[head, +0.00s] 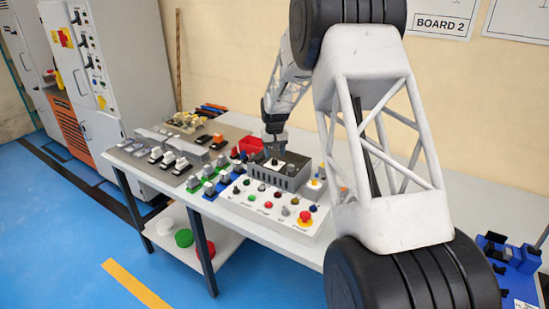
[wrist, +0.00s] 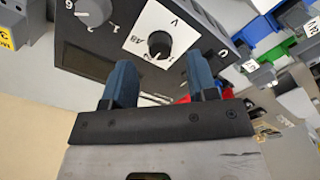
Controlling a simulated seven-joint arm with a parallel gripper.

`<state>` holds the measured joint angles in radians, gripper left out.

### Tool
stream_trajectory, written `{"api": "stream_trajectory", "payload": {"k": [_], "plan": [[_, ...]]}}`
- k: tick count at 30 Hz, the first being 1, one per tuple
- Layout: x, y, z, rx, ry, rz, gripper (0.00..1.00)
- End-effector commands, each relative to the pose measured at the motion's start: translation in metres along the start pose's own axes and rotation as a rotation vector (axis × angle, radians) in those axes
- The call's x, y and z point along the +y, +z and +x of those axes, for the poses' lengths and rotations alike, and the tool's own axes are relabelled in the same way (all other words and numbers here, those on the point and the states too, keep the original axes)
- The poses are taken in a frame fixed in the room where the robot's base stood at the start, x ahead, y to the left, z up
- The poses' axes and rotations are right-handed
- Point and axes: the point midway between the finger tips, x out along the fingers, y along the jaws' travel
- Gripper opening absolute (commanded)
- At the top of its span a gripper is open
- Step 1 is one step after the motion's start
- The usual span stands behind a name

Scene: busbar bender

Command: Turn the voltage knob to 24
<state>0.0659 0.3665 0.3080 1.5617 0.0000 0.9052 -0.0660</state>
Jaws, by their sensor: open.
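The voltage knob (wrist: 159,44) is black and round, with a pale pointer mark, on a white plate marked V (wrist: 170,25). The plate's numbers are tilted and too small to read surely, so the setting cannot be told. My gripper (wrist: 158,66) is open, its two blue fingers pointing toward the knob's face, one on each side of the knob in the picture. No contact shows.
A second knob (wrist: 92,8) on a grey dial sits left of the voltage knob in the wrist view. A white panel (head: 262,222) with several buttons and a red emergency stop (head: 305,217) lies in front of the box. Switches and terminal blocks crowd the table's left; its right is clearer.

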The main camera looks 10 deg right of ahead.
Motion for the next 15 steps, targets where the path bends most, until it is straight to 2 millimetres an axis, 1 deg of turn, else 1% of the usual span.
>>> {"api": "stream_trajectory", "payload": {"k": [1, 6, 10, 15], "plan": [[0.000, 0.000, -0.008, 0.002, 0.000, 0.000, 0.53], [0.000, -0.001, -0.029, 0.002, 0.000, 0.000, 0.53], [0.000, -0.001, -0.040, 0.001, 0.000, 0.000, 0.53], [0.000, 0.000, -0.046, 0.001, 0.000, 0.000, 0.53]]}}
